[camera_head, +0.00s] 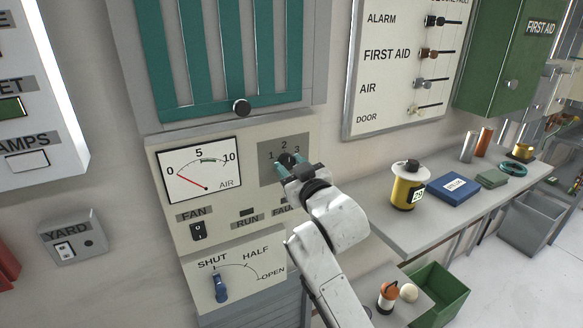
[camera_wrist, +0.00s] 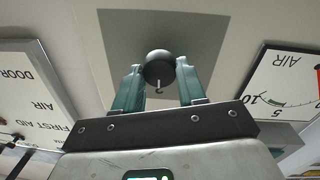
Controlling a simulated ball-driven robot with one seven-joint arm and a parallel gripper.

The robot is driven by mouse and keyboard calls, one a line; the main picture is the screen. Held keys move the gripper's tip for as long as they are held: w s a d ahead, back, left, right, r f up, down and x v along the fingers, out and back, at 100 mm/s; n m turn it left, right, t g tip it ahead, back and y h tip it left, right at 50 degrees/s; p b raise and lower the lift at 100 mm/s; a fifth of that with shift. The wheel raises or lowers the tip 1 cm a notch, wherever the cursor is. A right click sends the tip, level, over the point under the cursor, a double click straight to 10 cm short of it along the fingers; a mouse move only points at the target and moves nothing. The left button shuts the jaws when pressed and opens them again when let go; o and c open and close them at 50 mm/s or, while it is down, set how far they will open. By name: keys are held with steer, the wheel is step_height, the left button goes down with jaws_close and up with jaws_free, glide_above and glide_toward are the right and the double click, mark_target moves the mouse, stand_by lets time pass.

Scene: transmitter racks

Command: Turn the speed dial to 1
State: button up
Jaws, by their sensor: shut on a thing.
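The speed dial (camera_head: 287,157) is a small dark round knob on a grey plate (camera_head: 264,178) marked 1, 2 and 3. In the wrist view the dial (camera_wrist: 160,66) sits between the two teal fingers, with a short pale mark on its lower side. That view is upside down, and the mark appears to point toward the middle number, 2. My gripper (camera_head: 284,166) is at the plate from below, shut on the dial; the gripper also shows in the wrist view (camera_wrist: 160,72). My fingers partly hide the dial in the head view.
The AIR gauge (camera_head: 201,171) is left of the dial, its needle low near 0. The fan switch (camera_head: 198,231) and a blue SHUT/HALF/OPEN lever (camera_head: 220,287) are below. A teal slatted panel (camera_head: 222,50) is above. A bench with a yellow canister (camera_head: 407,187) stands right.

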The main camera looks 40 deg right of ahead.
steer(key=shift+n, duration=0.3)
steer(key=n, duration=0.5)
steer(key=shift+f, duration=0.1)
steer(key=n, duration=0.6)
steer(key=shift+t+y, duration=0.3)
steer(key=shift+n, duration=0.5)
steer(key=o, duration=1.1)
steer(key=shift+c, duration=0.2)
steer(key=b+v, duration=0.2)
steer(key=v, duration=0.8)
steer(key=shift+s, duration=0.4)
